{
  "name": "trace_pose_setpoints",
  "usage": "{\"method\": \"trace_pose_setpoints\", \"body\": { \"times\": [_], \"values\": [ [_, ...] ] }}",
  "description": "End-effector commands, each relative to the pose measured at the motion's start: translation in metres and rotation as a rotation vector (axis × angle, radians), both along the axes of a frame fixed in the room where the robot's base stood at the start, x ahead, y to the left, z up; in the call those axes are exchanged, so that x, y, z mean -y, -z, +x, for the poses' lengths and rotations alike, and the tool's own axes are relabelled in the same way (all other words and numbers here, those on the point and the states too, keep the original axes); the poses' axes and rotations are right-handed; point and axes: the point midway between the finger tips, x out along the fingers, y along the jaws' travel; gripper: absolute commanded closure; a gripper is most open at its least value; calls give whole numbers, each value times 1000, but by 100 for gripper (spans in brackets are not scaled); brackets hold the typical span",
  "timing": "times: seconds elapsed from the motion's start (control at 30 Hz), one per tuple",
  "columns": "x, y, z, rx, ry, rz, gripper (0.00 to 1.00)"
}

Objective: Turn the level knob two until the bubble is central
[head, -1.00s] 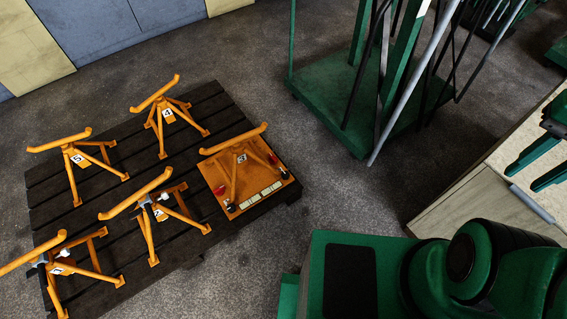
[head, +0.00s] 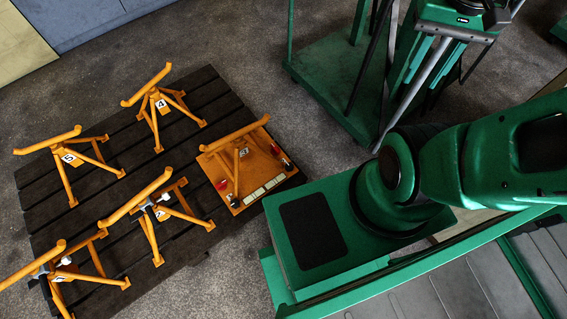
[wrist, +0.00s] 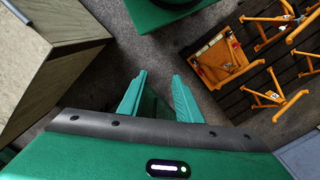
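The orange stand with a small number plate, which looks like 3, rises from an orange base plate (head: 270,150) on the pallet's right corner. Pale level strips (head: 262,190) lie along its front edge, with a red knob (head: 222,184) at the left and another red knob (head: 285,162) at the right. The base plate shows in the wrist view (wrist: 222,66) too. Which knob is two, and where the bubble sits, are too small to tell. My gripper (wrist: 159,76) is open and empty, apart from the plate. It shows at upper right in the head view (head: 408,85).
Several other orange stands, such as stand 5 (head: 68,157) and stand 4 (head: 160,104), crowd the dark slatted pallet (head: 110,200). A green trolley with upright bars (head: 330,85) stands behind. A pale wooden block (wrist: 50,75) is at left in the wrist view. Grey floor lies between.

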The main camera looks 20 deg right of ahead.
Motion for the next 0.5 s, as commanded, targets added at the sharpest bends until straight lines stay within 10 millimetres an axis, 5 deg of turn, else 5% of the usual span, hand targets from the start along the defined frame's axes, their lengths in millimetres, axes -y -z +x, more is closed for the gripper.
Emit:
{"method": "trace_pose_setpoints", "body": {
  "times": [0.13, 0.23, 0.3, 0.5],
  "values": [
    [0, 0, 0, 0, 0, 0, 69],
    [0, -2, -5, 6, -2, 0, 50],
    [1, -4, -8, 12, -7, -3, 48],
    [0, 7, 33, -4, -64, -27, 48]
  ]
}}
